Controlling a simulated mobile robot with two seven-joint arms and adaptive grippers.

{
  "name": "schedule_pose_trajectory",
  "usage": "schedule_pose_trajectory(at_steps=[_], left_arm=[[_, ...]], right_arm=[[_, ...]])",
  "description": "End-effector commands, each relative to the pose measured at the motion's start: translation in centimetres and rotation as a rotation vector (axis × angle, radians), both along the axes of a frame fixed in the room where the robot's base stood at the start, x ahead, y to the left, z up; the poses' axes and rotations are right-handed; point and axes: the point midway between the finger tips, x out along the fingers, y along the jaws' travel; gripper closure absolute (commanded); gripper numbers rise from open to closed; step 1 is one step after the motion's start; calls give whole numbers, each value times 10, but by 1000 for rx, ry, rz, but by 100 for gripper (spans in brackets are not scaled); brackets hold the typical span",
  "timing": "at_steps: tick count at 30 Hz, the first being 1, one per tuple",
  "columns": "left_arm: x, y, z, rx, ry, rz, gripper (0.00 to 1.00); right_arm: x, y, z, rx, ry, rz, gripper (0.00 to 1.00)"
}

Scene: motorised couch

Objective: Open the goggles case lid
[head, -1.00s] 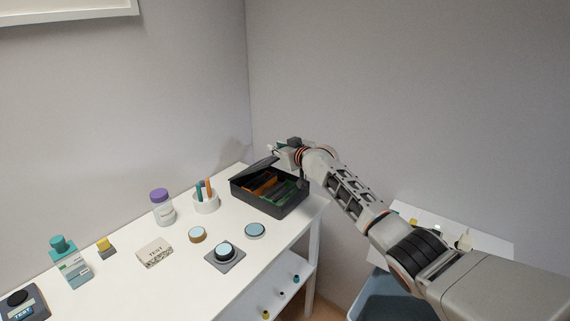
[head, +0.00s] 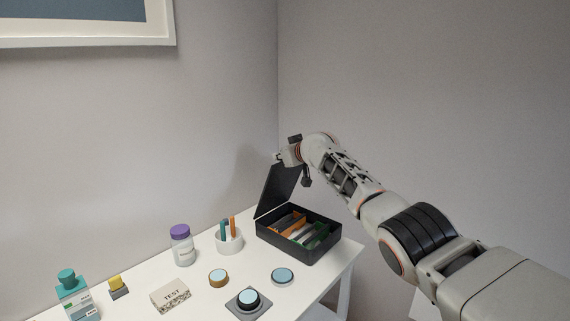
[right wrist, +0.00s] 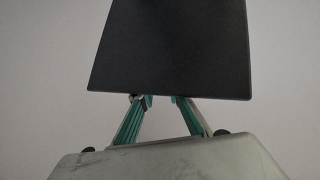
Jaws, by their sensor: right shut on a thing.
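The black goggles case (head: 300,250) sits at the back right of the white table, with coloured dividers inside. Its lid (head: 276,190) stands steeply raised at the case's left-back side. My right gripper (head: 281,157) is at the lid's upper edge, shut on it. In the right wrist view the dark lid (right wrist: 172,50) fills the upper middle, and the teal fingers of my right gripper (right wrist: 160,100) meet its near edge. The exact contact of the fingertips is partly hidden behind the lid. My left gripper is in neither view.
On the white table (head: 205,300) stand a pen cup (head: 229,241), a purple-capped jar (head: 182,247), a TEST box (head: 170,296), a teal bottle (head: 75,295) and round pale-blue-topped items (head: 282,276). Walls rise behind the table, with a picture frame (head: 85,40) at upper left.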

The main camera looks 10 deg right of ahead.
Motion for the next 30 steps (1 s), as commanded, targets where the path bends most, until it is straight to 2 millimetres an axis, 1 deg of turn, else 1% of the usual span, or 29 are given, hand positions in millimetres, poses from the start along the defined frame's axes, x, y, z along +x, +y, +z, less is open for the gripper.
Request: schedule_pose_trajectory(at_steps=[1,6,22,23,24,25,30], left_arm=[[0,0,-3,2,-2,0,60],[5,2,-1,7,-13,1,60],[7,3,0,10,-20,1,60],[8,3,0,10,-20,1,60],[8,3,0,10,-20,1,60],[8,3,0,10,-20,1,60],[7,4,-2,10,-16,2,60]], right_arm=[[-1,5,-22,-4,28,5,100],[1,8,-21,-4,30,5,100],[2,9,-19,-3,29,6,100],[2,9,-19,-3,29,6,79],[2,9,-19,-3,29,6,69],[2,9,-19,-3,29,6,67],[2,8,-18,-4,27,5,67]])
